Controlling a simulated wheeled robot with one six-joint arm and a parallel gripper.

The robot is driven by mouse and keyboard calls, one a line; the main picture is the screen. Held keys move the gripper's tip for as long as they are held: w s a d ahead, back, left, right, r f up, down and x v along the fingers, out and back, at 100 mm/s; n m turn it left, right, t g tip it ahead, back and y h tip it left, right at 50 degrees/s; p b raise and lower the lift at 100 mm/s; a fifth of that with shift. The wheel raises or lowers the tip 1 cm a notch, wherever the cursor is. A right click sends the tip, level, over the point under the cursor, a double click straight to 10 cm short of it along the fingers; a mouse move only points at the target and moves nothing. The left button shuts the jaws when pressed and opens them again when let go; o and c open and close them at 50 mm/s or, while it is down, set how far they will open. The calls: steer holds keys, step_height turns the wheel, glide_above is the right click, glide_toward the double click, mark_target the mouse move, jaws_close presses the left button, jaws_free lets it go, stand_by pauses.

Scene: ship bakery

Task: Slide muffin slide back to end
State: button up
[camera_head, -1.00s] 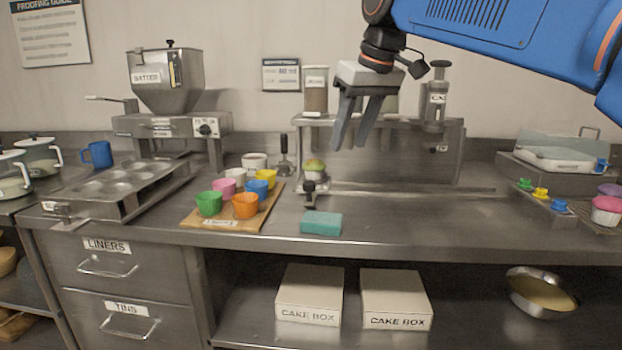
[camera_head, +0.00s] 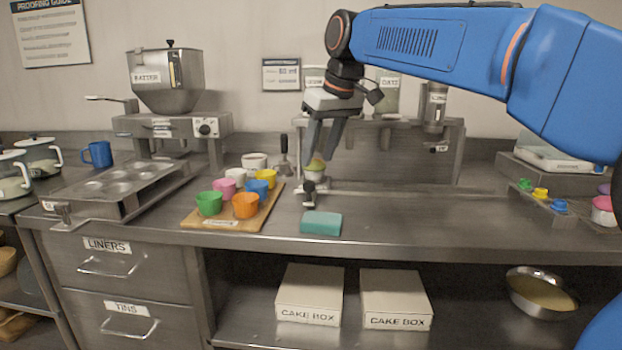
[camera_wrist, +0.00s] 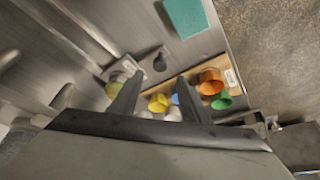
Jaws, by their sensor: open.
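The muffin slide (camera_head: 309,199) is a small metal carriage with a black knob, at the left end of a long rail (camera_head: 420,191) on the steel counter. A muffin with a yellow-green top (camera_head: 315,172) stands on it. The slide also shows in the wrist view (camera_wrist: 152,62), with the muffin (camera_wrist: 114,87) partly behind a finger. My gripper (camera_head: 320,160) is open and empty, pointing down just above the slide, its fingers overlapping the muffin in the head view. In the wrist view the fingertips (camera_wrist: 158,80) are apart. I cannot tell whether they touch anything.
Left of the slide is a wooden board (camera_head: 238,221) with several coloured cups. A teal sponge (camera_head: 321,223) lies in front. A metal dispenser frame (camera_head: 395,150) stands behind the rail. The counter right of the sponge is clear.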

mark_target(310, 183)
steer(key=x, duration=0.8)
jaws_close()
